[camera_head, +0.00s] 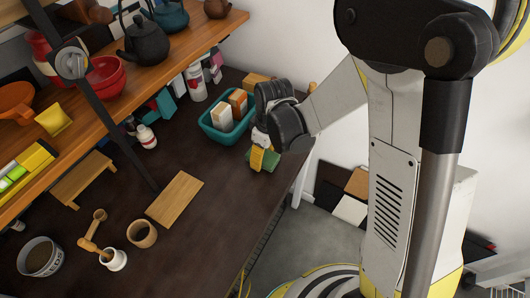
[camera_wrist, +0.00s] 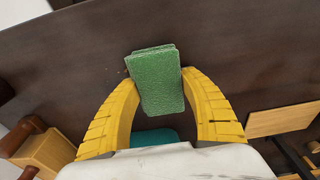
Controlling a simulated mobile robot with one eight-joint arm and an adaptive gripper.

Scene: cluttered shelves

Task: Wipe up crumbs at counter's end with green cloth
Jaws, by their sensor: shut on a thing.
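The green cloth (camera_wrist: 157,80) is a small folded textured piece between the yellow fingers of my gripper (camera_wrist: 158,82) in the wrist view. My gripper is shut on it, low over the dark counter (camera_wrist: 75,70). In the head view, my gripper (camera_head: 262,158) is at the right end of the counter (camera_head: 205,235), and the green cloth (camera_head: 268,162) shows just below the fingers. A few tiny reddish specks, perhaps crumbs, show on the counter left of the cloth in the wrist view. I cannot tell whether the cloth touches the counter.
A teal bin (camera_head: 222,138) with boxes stands just left of my gripper. A wooden board (camera_head: 175,198), a wooden cup (camera_head: 142,234) and a mortar (camera_head: 113,260) are farther left. A shelf (camera_head: 150,75) with teapots overhangs the back. The counter's front right is clear.

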